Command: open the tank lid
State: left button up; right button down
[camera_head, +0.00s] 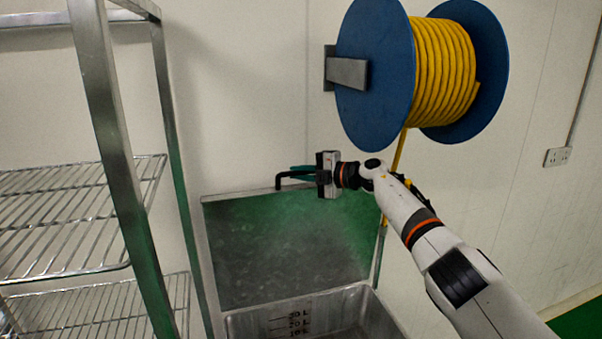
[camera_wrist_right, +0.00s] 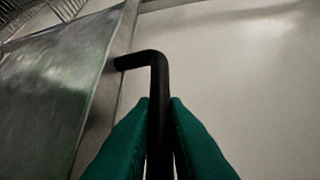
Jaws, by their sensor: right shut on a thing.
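The tank lid (camera_head: 270,250) is a flat grey metal panel with a greenish reflection. It stands raised and steeply tilted behind the open tank (camera_head: 300,312), against the back wall. A black bent handle (camera_head: 283,178) sticks out at the lid's top edge. My right gripper (camera_head: 302,175) has its green fingers shut on this handle. In the right wrist view the handle (camera_wrist_right: 158,75) runs between the two green fingertips (camera_wrist_right: 160,110), and the lid (camera_wrist_right: 50,85) is at the left. My left gripper is not in view.
A metal wire-shelf rack (camera_head: 110,120) stands at the left, close to the lid. A blue reel (camera_head: 375,75) with yellow hose (camera_head: 440,75) hangs on the wall above my right wrist. A wall socket (camera_head: 557,157) is at the right.

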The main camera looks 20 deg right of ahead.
jog(key=shift+f, duration=0.15)
jog(key=c, duration=1.5)
grip_release()
jog(key=shift+o, duration=0.2)
jog(key=shift+w, duration=0.15)
jog(key=b+v, duration=0.2)
jog(key=v, duration=0.5)
jog(key=shift+b, duration=0.4)
jog(key=shift+d+r, duration=0.2)
jog(key=shift+o, duration=0.5)
